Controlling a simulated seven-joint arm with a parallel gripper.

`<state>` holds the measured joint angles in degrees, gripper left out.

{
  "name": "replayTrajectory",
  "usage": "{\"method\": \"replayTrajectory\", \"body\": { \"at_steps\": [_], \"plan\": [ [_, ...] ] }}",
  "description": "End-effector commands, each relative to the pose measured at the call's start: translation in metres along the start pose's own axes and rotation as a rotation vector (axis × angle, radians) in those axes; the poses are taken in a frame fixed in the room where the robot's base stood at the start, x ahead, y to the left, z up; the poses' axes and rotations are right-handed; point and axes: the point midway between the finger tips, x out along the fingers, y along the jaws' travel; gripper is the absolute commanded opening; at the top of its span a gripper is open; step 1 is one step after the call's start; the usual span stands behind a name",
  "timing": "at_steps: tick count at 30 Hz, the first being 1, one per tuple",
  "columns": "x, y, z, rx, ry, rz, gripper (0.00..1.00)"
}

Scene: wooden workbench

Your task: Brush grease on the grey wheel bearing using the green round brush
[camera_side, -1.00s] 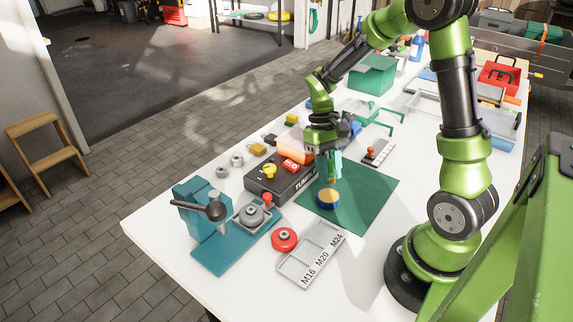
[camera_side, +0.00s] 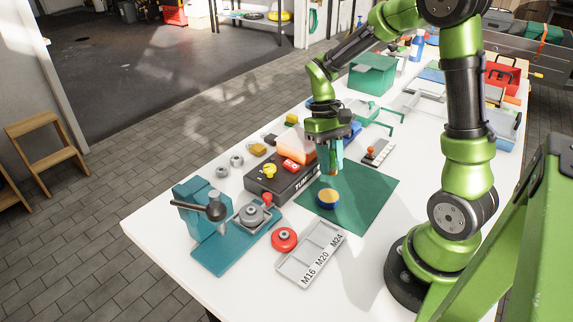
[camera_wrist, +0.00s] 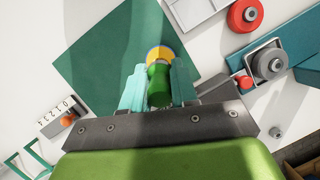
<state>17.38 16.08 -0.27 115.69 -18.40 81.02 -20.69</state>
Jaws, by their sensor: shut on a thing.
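My gripper (camera_side: 335,160) has teal fingers, which also show in the wrist view (camera_wrist: 158,92). It is shut on the green round brush (camera_wrist: 158,84), held between the fingers and pointing down. The brush is hard to make out in the side view. Below it on the green mat stands a round blue tin with a yellow-orange top (camera_side: 328,198), partly hidden by the brush in the wrist view (camera_wrist: 160,53). The grey wheel bearing (camera_side: 251,213) sits on a teal fixture (camera_side: 222,250), left of my gripper in the side view; it also shows in the wrist view (camera_wrist: 269,64).
A black box with red and yellow parts (camera_side: 278,184) stands just left of my gripper. A red disc (camera_side: 284,239) and a grey sorting tray (camera_side: 292,268) lie in front. The green mat (camera_side: 362,205) is mostly clear.

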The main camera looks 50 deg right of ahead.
Motion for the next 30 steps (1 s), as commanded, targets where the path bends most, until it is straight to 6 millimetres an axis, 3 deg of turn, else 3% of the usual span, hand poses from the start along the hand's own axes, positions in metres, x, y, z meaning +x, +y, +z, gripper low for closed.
{"method": "replayTrajectory", "body": {
  "at_steps": [5,10,15,25,30],
  "plan": [
    [-0.032,-0.015,-0.006,-0.091,-0.025,0.024,0.00],
    [-0.073,-0.057,-0.015,-0.237,-0.028,0.083,0.00],
    [-0.094,-0.095,-0.018,-0.336,-0.010,0.127,0.00],
    [-0.080,-0.175,-0.019,-0.332,0.008,0.043,0.00],
    [-0.073,-0.199,-0.018,-0.313,0.009,0.005,0.00]
  ]
}}
